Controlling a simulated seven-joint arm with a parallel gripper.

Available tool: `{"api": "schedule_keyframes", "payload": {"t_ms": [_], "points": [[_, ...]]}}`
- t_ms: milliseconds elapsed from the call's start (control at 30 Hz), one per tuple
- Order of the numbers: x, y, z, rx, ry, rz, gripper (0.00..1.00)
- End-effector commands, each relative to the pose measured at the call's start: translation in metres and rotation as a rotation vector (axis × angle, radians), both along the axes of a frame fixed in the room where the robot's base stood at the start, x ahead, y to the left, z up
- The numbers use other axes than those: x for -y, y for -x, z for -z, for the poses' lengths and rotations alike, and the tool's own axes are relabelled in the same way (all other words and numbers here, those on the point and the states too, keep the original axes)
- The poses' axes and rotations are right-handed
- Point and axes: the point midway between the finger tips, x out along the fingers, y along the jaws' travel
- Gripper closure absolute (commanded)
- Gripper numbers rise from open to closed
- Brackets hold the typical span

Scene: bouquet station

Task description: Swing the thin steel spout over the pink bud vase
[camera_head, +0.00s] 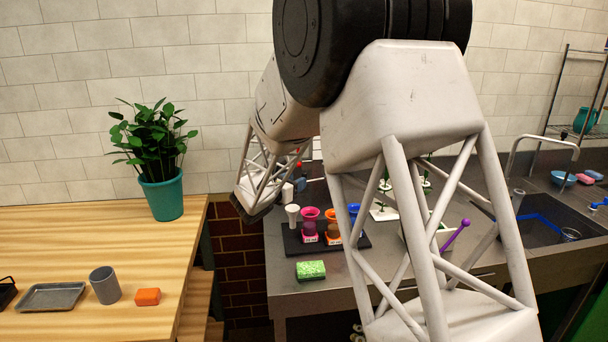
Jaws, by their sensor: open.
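A thin steel spout (545,139) arches at the back edge of the sink at right, well away from the dark tray. I cannot tell which, if either, is the pink bud vase. My arm fills the middle and hides part of the counter between tray and sink. My gripper cannot be made out; the arm's far lattice link ends in a dark part left of the tray.
The dark tray (291,241) also holds a white vessel (292,215) and a blue one (354,211). A green sponge (310,270) lies in front. A purple tool (456,234) leans near my arm. The sink (541,228) holds cups. A plant pot (162,196) stands on the wooden table.

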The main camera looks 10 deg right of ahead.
Motion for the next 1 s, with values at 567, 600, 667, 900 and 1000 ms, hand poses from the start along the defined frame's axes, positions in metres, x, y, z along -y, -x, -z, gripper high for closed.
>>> {"api": "schedule_keyframes", "payload": {"t_ms": [567, 600, 667, 900, 1000], "points": [[-0.013, -0.014, 0.007, -0.009, 0.052, -0.039, 0.54], [-0.012, -0.014, 0.007, -0.009, 0.052, -0.039, 0.54], [-0.011, -0.015, 0.007, -0.009, 0.052, -0.039, 0.54], [0.001, -0.028, 0.007, -0.01, 0.051, -0.038, 0.54], [0.01, -0.036, 0.007, -0.01, 0.051, -0.038, 0.54]]}}
